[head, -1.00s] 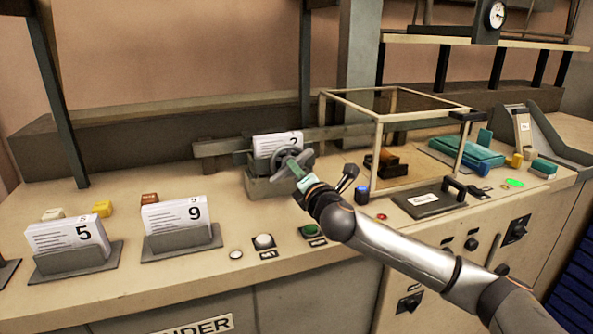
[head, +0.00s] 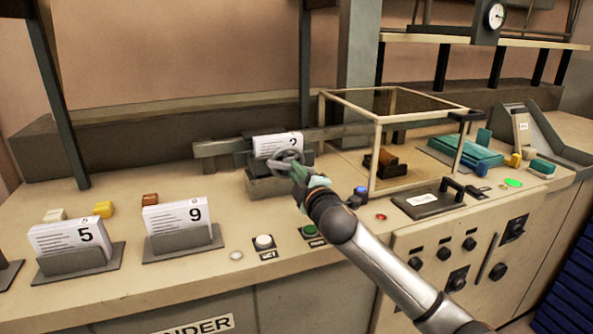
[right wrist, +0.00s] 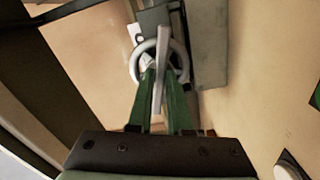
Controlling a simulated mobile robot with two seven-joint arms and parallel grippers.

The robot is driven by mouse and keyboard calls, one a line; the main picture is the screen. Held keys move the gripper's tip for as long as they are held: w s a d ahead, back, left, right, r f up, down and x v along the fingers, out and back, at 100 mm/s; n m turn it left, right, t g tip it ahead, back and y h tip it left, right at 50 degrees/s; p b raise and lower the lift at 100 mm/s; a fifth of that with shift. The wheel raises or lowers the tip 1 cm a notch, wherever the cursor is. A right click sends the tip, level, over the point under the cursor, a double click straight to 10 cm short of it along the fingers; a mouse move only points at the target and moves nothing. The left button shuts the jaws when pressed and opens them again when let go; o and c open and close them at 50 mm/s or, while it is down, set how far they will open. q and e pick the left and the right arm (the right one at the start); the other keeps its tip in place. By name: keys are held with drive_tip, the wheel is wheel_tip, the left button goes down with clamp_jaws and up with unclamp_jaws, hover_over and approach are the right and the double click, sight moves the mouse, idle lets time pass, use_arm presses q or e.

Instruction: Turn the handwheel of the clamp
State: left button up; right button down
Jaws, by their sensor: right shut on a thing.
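The clamp (head: 270,186) is a grey block with a jaw standing at the back middle of the bench. A white card stack marked 2 (head: 277,146) stands upright in it. The grey handwheel (head: 286,157) is on the clamp's front side, in front of the card stack. My right gripper (head: 300,171) is at the handwheel, its green fingers partly hidden behind the wrist. In the right wrist view, the fingers are shut on a bar of the handwheel (right wrist: 143,50), whose ring shows beyond the fingertips. My left gripper is not in view.
Card holders marked 5 (head: 85,235) and 9 (head: 195,212) stand front left. A glass-walled frame (head: 372,150) is close right of my right arm. A green button (head: 310,230) and a white button (head: 263,241) sit below the clamp. A dark plate with a handle (head: 428,205) lies right.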

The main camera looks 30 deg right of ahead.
drive_tip(key=m+p, duration=0.1)
drive_tip(key=m, duration=0.3)
drive_tip(key=shift+a+f+m, duration=0.1)
drive_tip(key=shift+m, duration=0.2)
idle(0.3)
drive_tip(key=c, duration=0.8)
unclamp_jaws()
drive_tip(key=shift+c, duration=0.2)
drive_tip(key=b+v, duration=0.1)
drive_tip(key=v, duration=1.1)
drive_tip(key=shift+s, duration=0.3)
drive_tip(key=shift+f, duration=0.1)
